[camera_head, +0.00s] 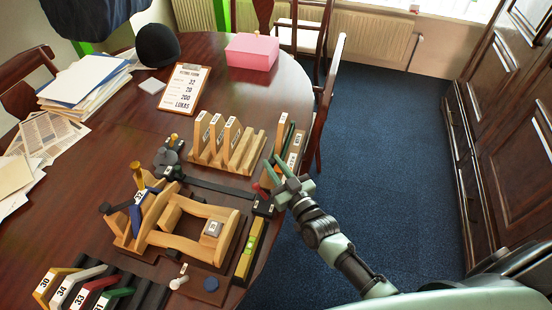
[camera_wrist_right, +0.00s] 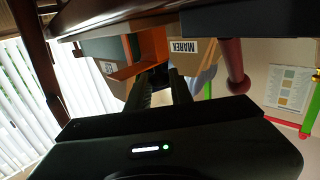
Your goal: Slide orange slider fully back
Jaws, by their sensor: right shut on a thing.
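My right gripper (camera_head: 284,177) is at the right edge of the table, beside the dark fixture and just below the tagged wooden rack (camera_head: 293,150). Its fingers are closed together; what lies between them is hidden in the head view and unclear in the wrist view. In the right wrist view an orange piece (camera_wrist_right: 133,60) shows just beyond the fingers, next to a green block (camera_wrist_right: 103,49); I cannot tell whether it is the slider. A red-tipped handle (camera_head: 259,189) is left of the gripper; a red knob (camera_wrist_right: 235,78) shows in the wrist view. My left gripper is not in view.
A wooden saddle frame (camera_head: 198,209) stands in the fixture with a yellow level (camera_head: 249,248) beside it. A slotted wooden rack (camera_head: 235,150) stands behind. Numbered pieces (camera_head: 84,291) lie front left. A pink box (camera_head: 252,52) is at the back. Floor (camera_head: 385,160) is clear on the right.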

